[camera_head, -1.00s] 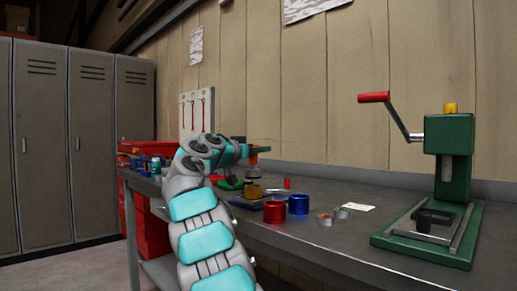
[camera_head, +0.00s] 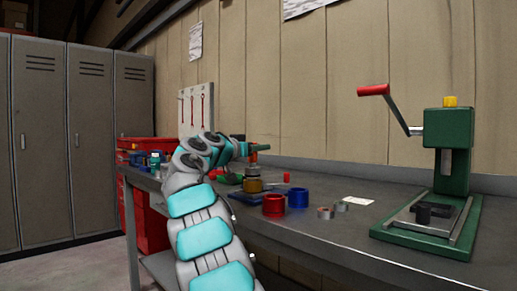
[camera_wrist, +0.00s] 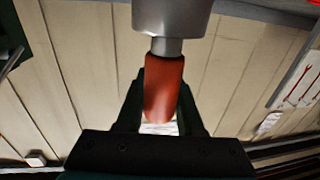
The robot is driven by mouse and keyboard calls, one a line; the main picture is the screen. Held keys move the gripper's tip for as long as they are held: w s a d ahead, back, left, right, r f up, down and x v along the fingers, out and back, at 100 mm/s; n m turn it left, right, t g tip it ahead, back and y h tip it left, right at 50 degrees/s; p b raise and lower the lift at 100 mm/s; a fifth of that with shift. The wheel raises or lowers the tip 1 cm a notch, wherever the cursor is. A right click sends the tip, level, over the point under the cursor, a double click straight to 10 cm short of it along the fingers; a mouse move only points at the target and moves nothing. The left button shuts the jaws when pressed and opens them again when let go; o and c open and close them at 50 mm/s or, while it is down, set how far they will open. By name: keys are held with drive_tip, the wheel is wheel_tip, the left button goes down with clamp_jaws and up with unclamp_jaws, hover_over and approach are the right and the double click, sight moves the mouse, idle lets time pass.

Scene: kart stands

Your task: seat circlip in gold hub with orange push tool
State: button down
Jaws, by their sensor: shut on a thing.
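The circlip cannot be made out.
A red cup (camera_head: 273,205) and a blue cup (camera_head: 298,197) stand right of the hub, with small metal rings (camera_head: 325,212) beyond. A green press (camera_head: 447,180) stands at the right. Red bins (camera_head: 155,232) are at the left.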

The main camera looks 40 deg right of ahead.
drive_tip(key=shift+f+b, duration=0.55)
drive_tip(key=shift+b, duration=0.05)
idle(1.0)
wheel_tip(320, 180, up, 7)
drive_tip(key=p, duration=0.5)
drive_tip(key=shift+p, duration=0.35)
idle(0.5)
